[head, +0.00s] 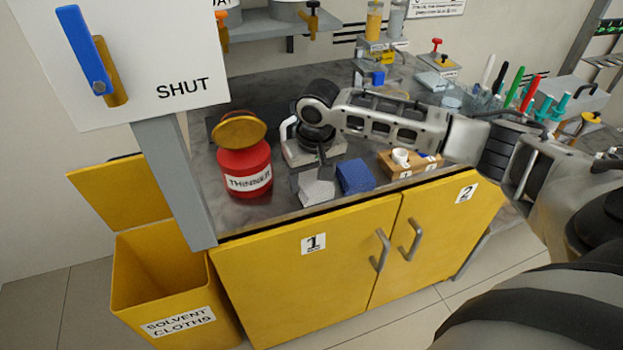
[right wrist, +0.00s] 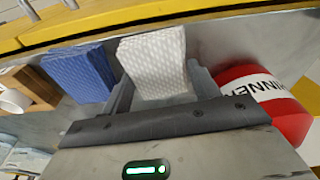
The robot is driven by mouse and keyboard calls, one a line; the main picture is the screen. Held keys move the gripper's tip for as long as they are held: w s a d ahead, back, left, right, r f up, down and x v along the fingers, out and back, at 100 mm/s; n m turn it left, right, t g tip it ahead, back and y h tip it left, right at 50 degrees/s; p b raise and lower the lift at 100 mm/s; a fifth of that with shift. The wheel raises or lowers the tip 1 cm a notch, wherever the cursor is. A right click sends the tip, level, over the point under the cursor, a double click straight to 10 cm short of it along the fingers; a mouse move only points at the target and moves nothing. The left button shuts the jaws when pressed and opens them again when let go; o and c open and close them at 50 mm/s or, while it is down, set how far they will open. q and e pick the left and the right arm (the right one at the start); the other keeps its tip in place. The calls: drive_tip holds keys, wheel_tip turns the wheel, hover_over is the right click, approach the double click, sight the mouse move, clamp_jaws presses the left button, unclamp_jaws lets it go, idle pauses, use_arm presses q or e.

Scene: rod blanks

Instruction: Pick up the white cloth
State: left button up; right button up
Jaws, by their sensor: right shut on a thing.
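The white cloth (head: 317,191) is a folded, textured block near the front edge of the grey worktop in the head view. It also shows in the right wrist view (right wrist: 153,62), between my fingers. My right gripper (head: 318,172) reaches down over it from the right and is shut on it. I cannot tell whether the cloth is clear of the worktop. A blue cloth (head: 355,176) lies just right of the white one in the head view. My left gripper is not in view.
A red thinner can (head: 245,170) with a raised brass lid stands left of the cloth. A wooden block (head: 410,165) is to the right. An open yellow solvent cloths bin (head: 165,290) stands left of the cabinet (head: 340,265).

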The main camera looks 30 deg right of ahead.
drive_tip(key=shift+r, duration=0.55)
drive_tip(key=s+a+r, duration=0.1)
drive_tip(key=r, duration=0.1)
drive_tip(key=s+r, duration=0.1)
drive_tip(key=r, duration=0.1)
drive_tip(key=s+a+r, duration=0.1)
drive_tip(key=r, duration=0.1)
drive_tip(key=shift+a+r+p, duration=0.3)
drive_tip(key=shift+a+p, duration=0.05)
drive_tip(key=shift+p, duration=0.05)
drive_tip(key=s+a+r, duration=0.5)
drive_tip(key=s+a, duration=0.1)
drive_tip(key=s, duration=0.2)
drive_tip(key=shift+a, duration=0.1)
